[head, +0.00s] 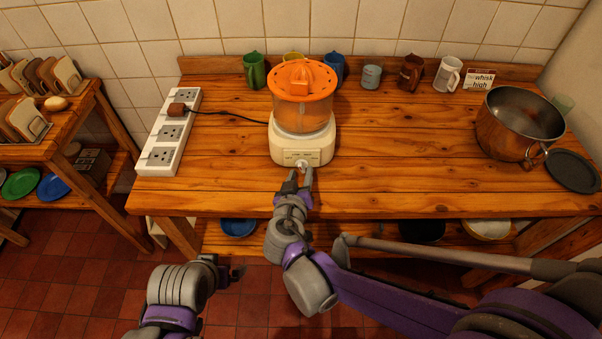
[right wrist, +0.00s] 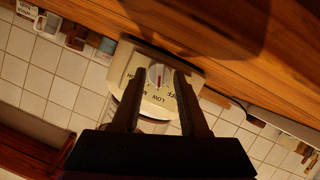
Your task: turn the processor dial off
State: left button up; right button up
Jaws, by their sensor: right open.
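The food processor (head: 300,145) stands on the wooden table, with a cream base and an orange lidded bowl. Its pale dial (right wrist: 158,77) is on the front of the base, with a red mark and printed labels, including LOW and OFF. The red mark lies roughly in line with LOW; its exact setting is hard to tell. My right gripper (head: 300,180) is open in front of the base. In the right wrist view its two fingers (right wrist: 156,82) lie either side of the dial; contact is unclear. My left gripper (head: 232,272) is low, away from the table; its jaws are unclear.
A white power strip (head: 168,140) with a plug and cord lies left of the processor. Several mugs stand along the back, including a green one (head: 254,71). A large copper pot (head: 505,128) and a dark lid (head: 573,171) are at right. The table between is clear.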

jog(key=shift+w+d+f, duration=0.1)
jog(key=shift+w+f, duration=0.1)
jog(key=shift+w, duration=0.3)
grip_shut()
jog(key=shift+f+n+h+b, duration=0.1)
jog(key=shift+n+h+b, duration=0.65)
jog(key=shift+n, duration=0.45)
jog(key=shift+n+t+h+b, duration=0.6)
jog(key=shift+n+h+b, duration=0.4)
jog(key=shift+n, duration=0.7)
